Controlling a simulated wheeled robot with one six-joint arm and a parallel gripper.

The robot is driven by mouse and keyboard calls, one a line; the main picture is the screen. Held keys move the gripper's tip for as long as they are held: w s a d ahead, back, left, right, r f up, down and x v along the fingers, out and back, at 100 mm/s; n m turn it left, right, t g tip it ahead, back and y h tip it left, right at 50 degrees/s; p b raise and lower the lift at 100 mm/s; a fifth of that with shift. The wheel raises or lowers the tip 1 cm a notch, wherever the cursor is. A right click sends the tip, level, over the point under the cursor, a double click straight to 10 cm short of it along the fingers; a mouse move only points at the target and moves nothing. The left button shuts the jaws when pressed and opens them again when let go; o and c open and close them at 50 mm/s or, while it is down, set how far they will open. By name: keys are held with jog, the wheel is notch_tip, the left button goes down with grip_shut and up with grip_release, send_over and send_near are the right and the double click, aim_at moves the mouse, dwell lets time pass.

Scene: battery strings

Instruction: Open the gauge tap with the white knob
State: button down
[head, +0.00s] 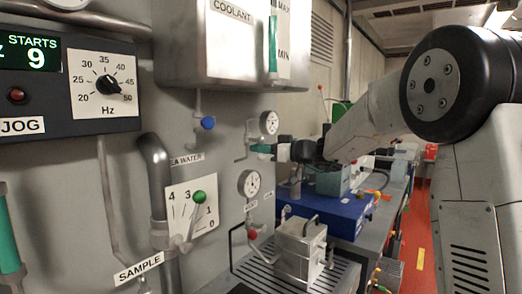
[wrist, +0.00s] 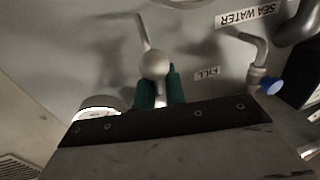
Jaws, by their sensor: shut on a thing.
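My gripper (head: 262,149) reaches in from the right to the wall, just below the upper round gauge (head: 268,122). In the wrist view the teal fingers of my gripper (wrist: 160,88) are closed about the pale round knob (wrist: 153,63) of a tap lever. A thin lever or pipe runs up from the knob in that view. The gauge also shows in the wrist view as a white disc edge (wrist: 97,103), beside the fingers. In the head view the fingers hide the knob. How far the tap is turned cannot be told.
A blue-knobbed tap (head: 208,123) is left of my gripper; its blue knob (wrist: 270,85) also shows in the wrist view. A lower gauge (head: 249,183) and red knob (head: 252,235) sit below. The coolant tank (head: 235,55) hangs above. A blue case (head: 340,212) is on the bench.

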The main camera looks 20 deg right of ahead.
jog(key=shift+a+f+m, duration=0.1)
jog(key=shift+f+m, duration=0.2)
jog(key=shift+f, duration=0.1)
jog(key=shift+s+a+m, duration=0.1)
jog(key=shift+m, duration=0.5)
jog(key=m, duration=0.2)
jog(key=shift+s+a+m, duration=0.15)
jog(key=shift+a+m, duration=0.05)
jog(key=shift+m, duration=0.1)
jog(key=m, duration=0.1)
jog(key=m+t, duration=0.1)
jog(key=m, duration=0.3)
jog(key=shift+s+a+r+t, duration=0.25)
jog(key=shift+a+t, duration=0.1)
jog(key=shift+t, duration=0.05)
jog(key=m, duration=0.4)
jog(key=shift+s+a+r+t, duration=0.15)
jog(key=shift+a+r+t, duration=0.05)
jog(key=shift+r+t, duration=0.2)
jog(key=m, duration=0.2)
jog(key=m+t, duration=0.1)
jog(key=m, duration=0.1)
jog(key=r+m+h, duration=0.1)
jog(key=m, duration=0.1)
jog(key=shift+a+m, duration=0.2)
jog(key=shift+m, duration=0.1)
jog(key=shift+r+t, duration=0.15)
jog(key=shift+t, duration=0.15)
